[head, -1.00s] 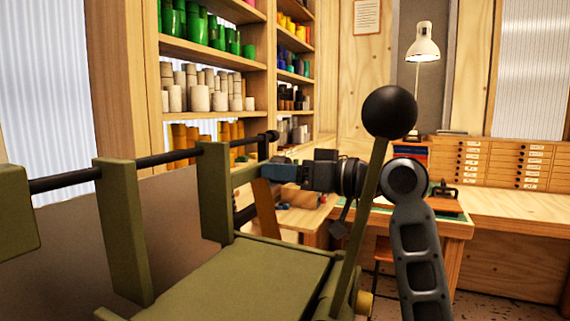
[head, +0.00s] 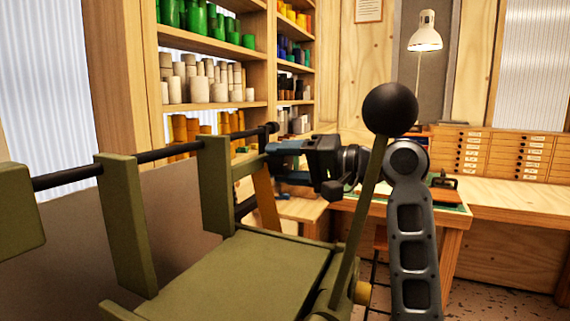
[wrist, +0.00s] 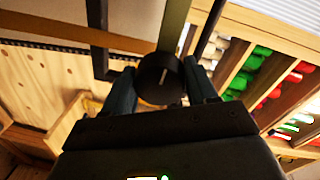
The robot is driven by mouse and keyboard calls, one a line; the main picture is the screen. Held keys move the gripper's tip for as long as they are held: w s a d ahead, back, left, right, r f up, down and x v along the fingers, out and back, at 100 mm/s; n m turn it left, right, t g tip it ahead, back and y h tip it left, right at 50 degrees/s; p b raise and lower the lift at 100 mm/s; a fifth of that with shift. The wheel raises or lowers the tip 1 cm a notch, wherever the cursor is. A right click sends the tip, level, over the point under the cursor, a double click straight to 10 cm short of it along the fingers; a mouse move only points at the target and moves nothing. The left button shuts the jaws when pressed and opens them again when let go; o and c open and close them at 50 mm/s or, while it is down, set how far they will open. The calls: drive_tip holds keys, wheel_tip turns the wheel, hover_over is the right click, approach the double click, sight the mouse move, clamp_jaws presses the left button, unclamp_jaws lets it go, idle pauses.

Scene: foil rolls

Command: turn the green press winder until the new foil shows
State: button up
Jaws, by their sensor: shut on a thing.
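The olive-green press (head: 220,275) fills the lower left of the head view, with uprights carrying a long black rod (head: 75,175). The winder's small crank end (head: 271,128) shows past the far upright. My gripper (head: 285,162) is beside it at the far side of the press. In the wrist view, a round black winder knob (wrist: 161,79) sits between the two blue-grey fingers of my gripper (wrist: 160,90), which are shut on it. An orange-brown strip (head: 265,206) slants below my gripper; I cannot tell whether it is foil.
A lever with a large black ball (head: 389,109) rises from the press, close in front of my arm. Shelves of coloured rolls (head: 210,55) stand behind. A workbench (head: 515,205) with drawers and a lamp (head: 425,35) is at the right.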

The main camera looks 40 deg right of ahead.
drive_tip(key=m, duration=0.4)
drive_tip(key=shift+y, duration=0.3)
drive_tip(key=shift+m, duration=0.4)
drive_tip(key=shift+r, duration=0.1)
drive_tip(key=o, duration=1)
drive_tip(key=shift+o, duration=0.2)
drive_tip(key=b+v, duration=0.1)
drive_tip(key=v, duration=0.6)
drive_tip(key=shift+s+d, duration=0.2)
drive_tip(key=shift+s, duration=0.2)
